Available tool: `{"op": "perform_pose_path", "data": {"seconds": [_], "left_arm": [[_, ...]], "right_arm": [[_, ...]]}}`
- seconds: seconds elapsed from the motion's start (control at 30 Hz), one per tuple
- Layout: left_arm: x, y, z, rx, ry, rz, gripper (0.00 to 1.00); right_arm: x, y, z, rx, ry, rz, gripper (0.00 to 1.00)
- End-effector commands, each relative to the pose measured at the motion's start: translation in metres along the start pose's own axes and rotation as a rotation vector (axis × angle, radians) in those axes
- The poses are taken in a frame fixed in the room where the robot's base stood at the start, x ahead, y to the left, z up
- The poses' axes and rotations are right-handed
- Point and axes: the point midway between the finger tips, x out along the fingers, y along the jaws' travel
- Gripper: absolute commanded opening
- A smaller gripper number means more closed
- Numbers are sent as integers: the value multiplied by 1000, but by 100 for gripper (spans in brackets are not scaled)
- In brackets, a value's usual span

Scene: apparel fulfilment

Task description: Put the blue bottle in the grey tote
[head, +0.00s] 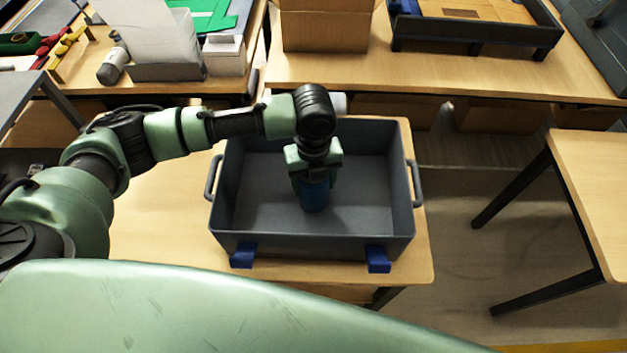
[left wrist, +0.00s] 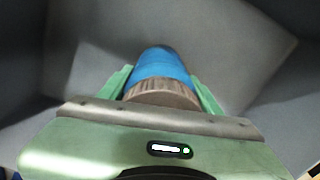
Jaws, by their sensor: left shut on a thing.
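The grey tote (head: 262,243) stands on a small wooden table in the middle of the head view, with its open top facing up. My left gripper (head: 314,182) reaches down inside the tote and is shut on the blue bottle (head: 314,197). In the left wrist view the blue bottle (left wrist: 160,66) with its brown ribbed cap sits between the green fingers of my left gripper (left wrist: 162,88). The grey tote walls and floor (left wrist: 225,40) surround it. I cannot tell whether the bottle touches the tote floor. My right gripper is not in view.
The tote has side handles and blue clips on its front. A wooden bench (head: 460,78) behind it holds a cardboard box (head: 325,30) and a dark tray (head: 478,45). Another table (head: 590,185) stands at the right, with open floor between. The rest of the tote looks empty.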

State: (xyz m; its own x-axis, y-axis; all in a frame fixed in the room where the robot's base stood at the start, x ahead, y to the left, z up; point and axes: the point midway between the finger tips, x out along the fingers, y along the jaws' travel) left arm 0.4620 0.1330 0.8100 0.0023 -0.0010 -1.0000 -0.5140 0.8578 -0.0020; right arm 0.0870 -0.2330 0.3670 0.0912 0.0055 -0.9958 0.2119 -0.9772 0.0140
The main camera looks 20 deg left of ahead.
Motion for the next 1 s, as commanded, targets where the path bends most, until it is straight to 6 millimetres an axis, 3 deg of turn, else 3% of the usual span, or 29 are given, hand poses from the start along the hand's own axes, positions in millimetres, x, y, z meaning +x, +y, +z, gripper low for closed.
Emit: {"op": "perform_pose_path", "data": {"seconds": [0.17,0.2,0.27,0.3,0.67,0.77,1.0], "left_arm": [[1,0,0,0,1,-1,18],[2,0,0,0,1,0,66],[2,0,0,0,1,0,82],[2,0,0,0,1,0,85],[-2,0,0,0,-1,-1,85],[-14,-1,1,1,-2,-4,85],[-65,-1,1,1,-3,-4,85]], "right_arm": [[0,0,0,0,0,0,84],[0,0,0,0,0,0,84],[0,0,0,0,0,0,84],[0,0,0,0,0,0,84],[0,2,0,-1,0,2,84],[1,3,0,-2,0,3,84],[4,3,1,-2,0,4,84]]}}
